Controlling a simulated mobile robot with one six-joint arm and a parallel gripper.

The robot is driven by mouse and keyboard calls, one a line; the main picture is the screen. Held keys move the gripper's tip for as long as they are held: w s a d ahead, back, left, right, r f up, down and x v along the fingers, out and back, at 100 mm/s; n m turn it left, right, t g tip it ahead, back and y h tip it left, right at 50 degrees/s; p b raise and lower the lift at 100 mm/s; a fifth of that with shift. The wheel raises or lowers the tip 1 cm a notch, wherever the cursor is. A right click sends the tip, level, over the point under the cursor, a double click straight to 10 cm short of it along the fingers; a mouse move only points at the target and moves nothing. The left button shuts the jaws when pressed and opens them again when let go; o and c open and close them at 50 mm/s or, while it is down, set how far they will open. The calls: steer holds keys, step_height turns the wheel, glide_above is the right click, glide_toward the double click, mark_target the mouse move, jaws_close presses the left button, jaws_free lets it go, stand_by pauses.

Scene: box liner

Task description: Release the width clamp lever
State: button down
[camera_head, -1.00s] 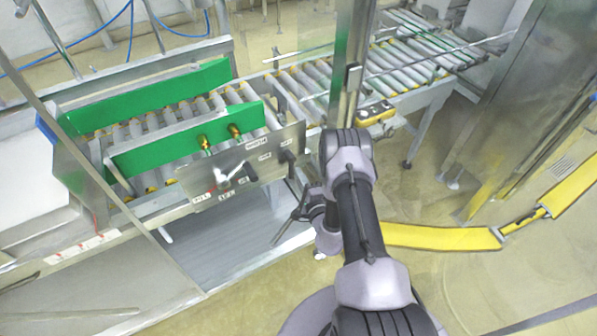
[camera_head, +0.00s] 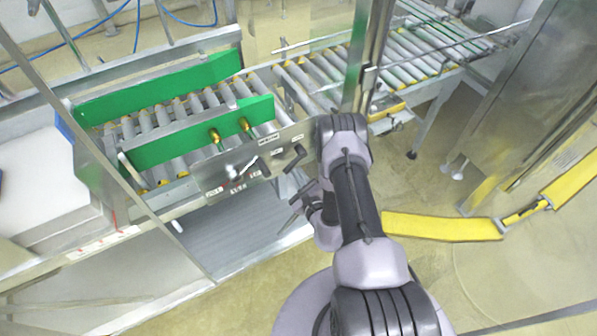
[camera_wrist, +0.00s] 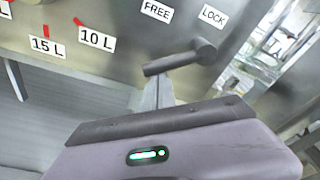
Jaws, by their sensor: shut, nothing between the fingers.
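The width clamp lever (camera_wrist: 180,58) is a dark grey bar with a round hub at its right end, on the metal panel (camera_wrist: 110,65). Its handle slants down and left. The labels FREE (camera_wrist: 157,10) and LOCK (camera_wrist: 212,15) sit above it. In the head view the lever (camera_head: 294,159) is at the panel's right end. My gripper (camera_wrist: 160,92) is shut and empty, with its fingers just below the handle in the wrist view. I cannot tell whether they touch it. In the head view my gripper (camera_head: 301,193) is below the lever, partly hidden by my arm.
Size labels 15 L (camera_wrist: 46,46) and 10 L (camera_wrist: 96,39) are left of the lever. Green guide plates (camera_head: 195,133) with brass knobs (camera_head: 215,136) stand over the roller conveyor. A metal post (camera_head: 365,60) rises close beside my arm.

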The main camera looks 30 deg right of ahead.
steer(key=r+m, duration=0.1)
steer(key=a+r+m+p, duration=0.1)
steer(key=m, duration=0.1)
steer(key=shift+a+y, duration=0.3)
steer(key=shift+y, duration=0.1)
steer(key=shift+a+r+m, duration=0.1)
steer(key=shift+m, duration=0.2)
steer(key=shift+a+r+p, duration=0.1)
steer(key=shift+r+p, duration=0.05)
steer(key=shift+p, duration=0.2)
steer(key=shift+r, duration=0.15)
